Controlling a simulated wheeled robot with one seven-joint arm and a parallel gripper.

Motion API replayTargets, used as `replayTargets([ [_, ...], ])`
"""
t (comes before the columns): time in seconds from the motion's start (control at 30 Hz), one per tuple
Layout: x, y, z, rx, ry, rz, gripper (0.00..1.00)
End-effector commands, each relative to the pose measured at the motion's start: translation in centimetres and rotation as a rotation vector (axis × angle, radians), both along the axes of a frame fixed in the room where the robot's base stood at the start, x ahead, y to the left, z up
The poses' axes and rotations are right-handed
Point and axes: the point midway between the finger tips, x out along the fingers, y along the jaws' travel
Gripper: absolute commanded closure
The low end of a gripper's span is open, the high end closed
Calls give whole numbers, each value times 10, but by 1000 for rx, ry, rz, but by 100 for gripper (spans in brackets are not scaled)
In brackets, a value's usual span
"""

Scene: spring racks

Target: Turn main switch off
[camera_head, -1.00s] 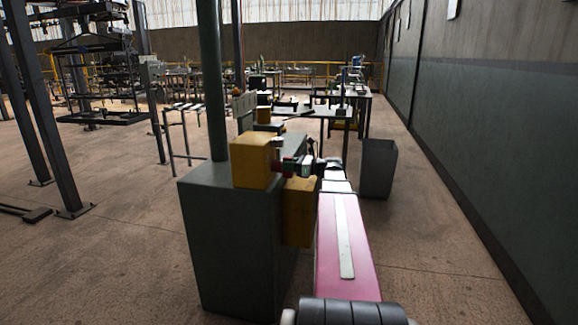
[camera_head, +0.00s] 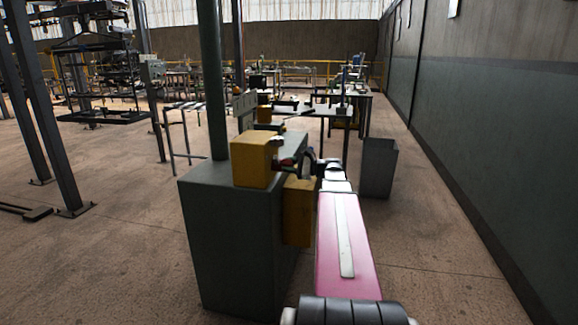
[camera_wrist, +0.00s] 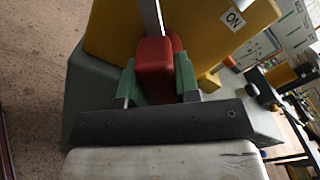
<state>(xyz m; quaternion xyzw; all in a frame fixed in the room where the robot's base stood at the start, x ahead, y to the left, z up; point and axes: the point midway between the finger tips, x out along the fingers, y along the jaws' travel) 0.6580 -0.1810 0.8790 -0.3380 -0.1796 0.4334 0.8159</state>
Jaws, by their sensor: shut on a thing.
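The main switch is a yellow box (camera_head: 254,160) on top of a dark green cabinet; in the wrist view its yellow face (camera_wrist: 115,25) carries an "ON" label (camera_wrist: 234,19). A grey metal lever (camera_wrist: 151,16) ends in a red handle (camera_wrist: 153,60). My gripper (camera_wrist: 157,80) has its green fingers shut on the red handle, one on each side. In the head view, my gripper (camera_head: 290,158) is small and dark at the right side of the yellow box, and the grip itself is hard to make out there.
The dark green cabinet (camera_head: 230,240) stands below the switch, with a green post (camera_head: 213,80) rising behind it. A grey bin (camera_head: 378,168) stands to the right. Work tables (camera_head: 335,112) are farther back. The floor along the right wall is clear.

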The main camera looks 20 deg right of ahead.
Motion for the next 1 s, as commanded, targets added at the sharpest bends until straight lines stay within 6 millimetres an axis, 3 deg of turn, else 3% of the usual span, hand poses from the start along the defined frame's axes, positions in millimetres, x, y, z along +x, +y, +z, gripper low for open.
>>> replayTargets([
  [0.6,-4,2,-7,-313,-463,-1,100],
  [1.0,-4,2,-10,-427,-631,-1,100],
])
